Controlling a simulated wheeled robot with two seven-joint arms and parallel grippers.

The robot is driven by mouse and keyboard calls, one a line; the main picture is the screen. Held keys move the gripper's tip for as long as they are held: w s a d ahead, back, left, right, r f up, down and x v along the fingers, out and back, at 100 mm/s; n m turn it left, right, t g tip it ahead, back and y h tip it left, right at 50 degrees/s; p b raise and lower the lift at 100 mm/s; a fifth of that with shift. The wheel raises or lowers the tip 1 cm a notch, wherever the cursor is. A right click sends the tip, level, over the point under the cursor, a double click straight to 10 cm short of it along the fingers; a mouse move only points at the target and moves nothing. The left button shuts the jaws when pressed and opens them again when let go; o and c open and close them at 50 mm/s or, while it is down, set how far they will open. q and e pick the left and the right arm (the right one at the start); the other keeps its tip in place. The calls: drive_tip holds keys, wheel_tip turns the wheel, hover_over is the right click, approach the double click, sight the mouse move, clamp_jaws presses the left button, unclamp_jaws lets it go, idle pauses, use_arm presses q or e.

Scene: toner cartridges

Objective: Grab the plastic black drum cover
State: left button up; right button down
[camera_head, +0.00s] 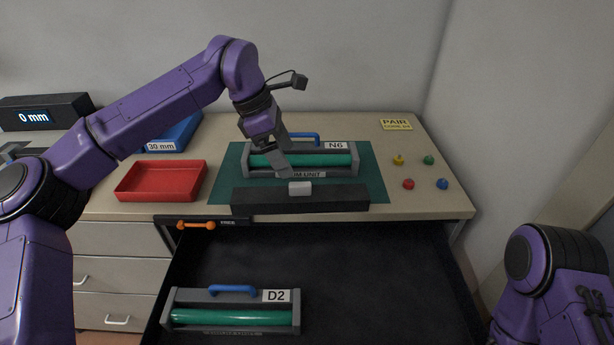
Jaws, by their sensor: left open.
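A long black drum cover (335,199) with a light grey grip block (300,188) on top lies along the front edge of the green mat (378,178). Behind it, the drum unit marked N6 (325,160), with a green roller and blue handle, sits on the mat. My left gripper (281,163) points down over the N6 unit, just behind the cover and its grip. It is open, with nothing seen between its fingers; whether it touches the unit I cannot tell. It hides part of the unit. My right gripper is out of view; only my right arm shows.
An open drawer below holds a second unit marked D2 (232,317). A red tray (160,193) and a blue 30 mm block (178,136) stand left. Several small coloured knobs (408,184) and a yellow sign (396,124) are right. An orange-handled tool (197,225) lies at the front edge.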

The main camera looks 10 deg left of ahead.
sight(299, 184)
use_arm(q)
drive_tip(key=x, duration=0.3)
drive_tip(key=p+x, duration=0.1)
drive_tip(key=x, duration=0.2)
drive_tip(key=p+x, duration=0.1)
drive_tip(key=x, duration=0.2)
drive_tip(key=shift+s+f, duration=0.2)
drive_tip(key=shift+s, duration=0.1)
drive_tip(key=shift+d+f, duration=0.1)
drive_tip(key=shift+f, duration=0.2)
drive_tip(key=c, duration=1.2)
